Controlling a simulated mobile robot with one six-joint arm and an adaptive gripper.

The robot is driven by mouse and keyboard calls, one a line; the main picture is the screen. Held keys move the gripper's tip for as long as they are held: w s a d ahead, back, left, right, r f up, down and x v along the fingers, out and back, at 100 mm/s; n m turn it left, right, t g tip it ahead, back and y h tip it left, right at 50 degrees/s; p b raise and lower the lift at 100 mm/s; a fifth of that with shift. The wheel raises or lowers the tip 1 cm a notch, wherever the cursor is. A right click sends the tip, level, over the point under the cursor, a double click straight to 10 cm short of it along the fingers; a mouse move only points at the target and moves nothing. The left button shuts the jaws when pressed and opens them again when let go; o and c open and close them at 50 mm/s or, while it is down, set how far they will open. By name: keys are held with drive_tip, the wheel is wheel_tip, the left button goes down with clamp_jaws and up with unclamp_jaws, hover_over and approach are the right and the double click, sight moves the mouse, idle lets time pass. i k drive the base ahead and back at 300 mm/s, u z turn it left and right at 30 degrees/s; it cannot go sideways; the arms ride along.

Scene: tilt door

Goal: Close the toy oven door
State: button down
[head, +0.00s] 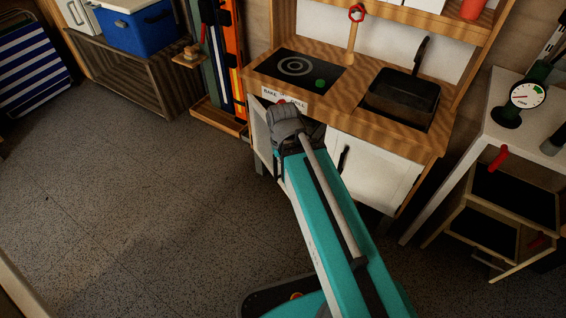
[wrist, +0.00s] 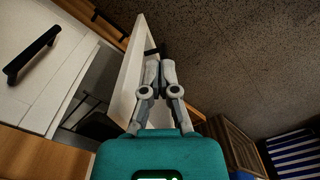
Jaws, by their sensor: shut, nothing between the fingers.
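The toy oven door (head: 261,130) is a white panel with a wooden edge. It stands partly open at the left of the toy kitchen front in the head view, partly hidden by my arm. In the wrist view the door (wrist: 130,72) shows nearly edge-on, with the dark oven opening (wrist: 92,92) to its left. My gripper (wrist: 160,66) is shut and empty at the door's right, outer side, close to a small dark part that looks like its handle. I cannot tell whether the fingers touch the door.
A closed white cupboard door (head: 372,172) with a black handle (head: 343,158) is right of the oven. A side table (head: 490,130) with a gauge stands at right. Boards (head: 225,60) lean at the kitchen's left. The speckled floor (head: 130,220) at left is clear.

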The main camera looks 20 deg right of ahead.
sight(261, 137)
drive_tip(key=u, duration=0.9)
drive_tip(key=k, duration=0.8)
drive_tip(key=z, duration=0.75)
drive_tip(key=i, duration=0.5)
